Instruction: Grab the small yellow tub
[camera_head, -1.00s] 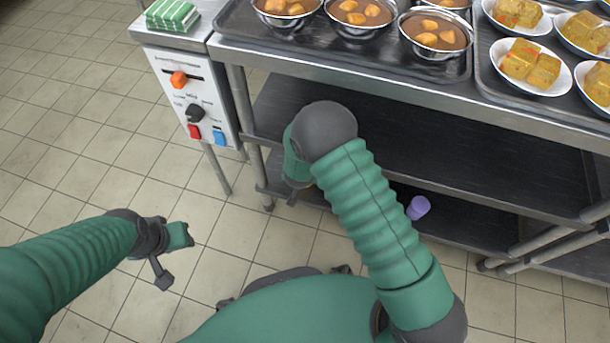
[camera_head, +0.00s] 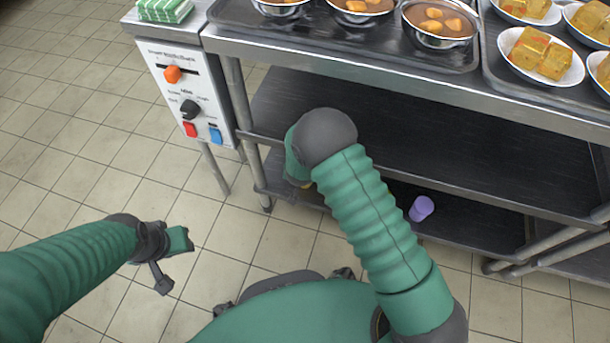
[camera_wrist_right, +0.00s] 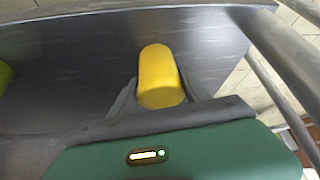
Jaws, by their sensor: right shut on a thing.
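The small yellow tub (camera_wrist_right: 160,72) lies between the two grey fingers of my right gripper (camera_wrist_right: 160,95) in the right wrist view. The fingers are shut on its near part, and its rounded far end sticks out beyond them, over a dark metal shelf. In the head view my right arm reaches to the lower shelf and hides most of that gripper; only a sliver of yellow (camera_head: 306,186) shows beside it. My left gripper (camera_head: 175,262) is open and empty above the tiled floor at the left.
A purple cup (camera_head: 421,208) lies on the dark lower shelf (camera_head: 470,228), right of my right arm. The steel table above carries trays of bowls (camera_head: 440,22) and plates (camera_head: 541,57). A control box (camera_head: 187,95) hangs at its left end. Table legs and rails stand close by.

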